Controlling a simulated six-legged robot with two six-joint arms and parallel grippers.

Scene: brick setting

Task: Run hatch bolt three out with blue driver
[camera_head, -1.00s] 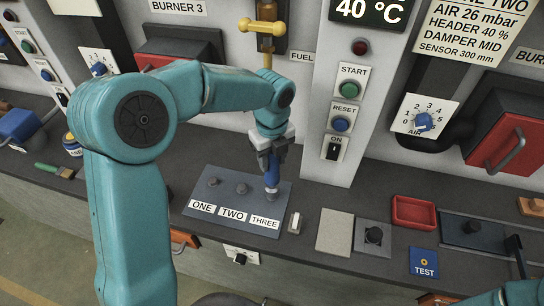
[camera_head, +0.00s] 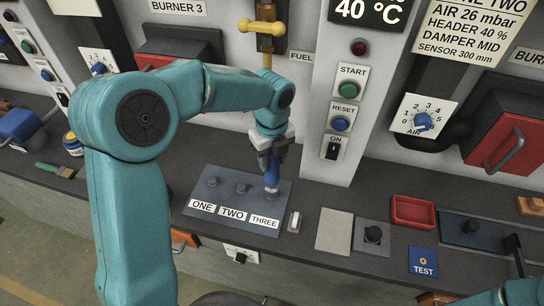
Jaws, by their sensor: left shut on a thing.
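The hatch plate (camera_head: 225,228) is a dark panel on the bench with white labels ONE, TWO and THREE. Bolts one (camera_head: 212,182) and two (camera_head: 241,188) show as dark round heads above their labels. My left gripper (camera_head: 270,155) is shut on the blue driver (camera_head: 271,175), which stands nearly upright, tip down. The tip is at the bolt three spot, above the THREE label (camera_head: 264,220). The bolt three head is mostly hidden by the tip. My right gripper is out of view; only a bit of teal arm shows at bottom right.
A small pale block (camera_head: 294,222) lies right of the plate. A grey pad (camera_head: 334,232), a black knob (camera_head: 373,235), a red tray (camera_head: 413,211) and a blue TEST tag (camera_head: 423,261) follow along the bench. The START/RESET column (camera_head: 345,110) stands behind.

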